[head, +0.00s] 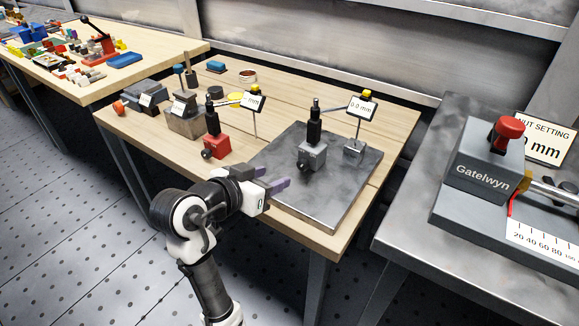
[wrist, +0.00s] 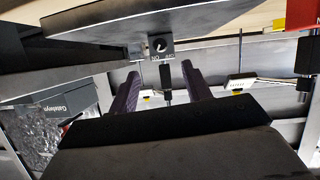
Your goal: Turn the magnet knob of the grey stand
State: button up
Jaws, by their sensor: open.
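The grey stand (head: 312,155) is a small grey block with a black upright post, standing on a dark metal plate (head: 330,205). Its magnet knob (head: 303,167) is a small dark round knob low on its near face. In the wrist view, which looks upside down, the knob (wrist: 158,44) shows at upper centre with ON/OFF lettering beside it. My gripper (head: 275,177) is open and empty, to the near left of the stand, above the plate's left edge. In the wrist view its two dark purple fingers (wrist: 161,80) spread apart, clear of the knob and stand.
A similar red stand (head: 216,145) stands on the wooden table left of the plate. A small gauge stand with a "0.0 mm" sign (head: 361,107) is right of the grey stand. Grey blocks (head: 185,120) are farther left. A grey Gatelwyn device (head: 485,165) is on the right table.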

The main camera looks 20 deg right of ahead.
aim_at(301, 166)
jog(key=x, duration=1.1)
jog(key=shift+w+d+f+p, duration=0.1)
jog(key=shift+p, duration=0.2)
jog(key=shift+c, duration=0.4)
jog(key=c, duration=0.9)
jog(key=shift+f+m+t+b, duration=0.15)
jog(key=shift+m+t+b, duration=0.2)
jog(key=shift+b, duration=0.25)
jog(key=shift+m+t+y+b, duration=0.25)
jog(key=shift+m+y+b, duration=0.2)
jog(key=shift+m, duration=0.2)
jog(key=o, duration=1)
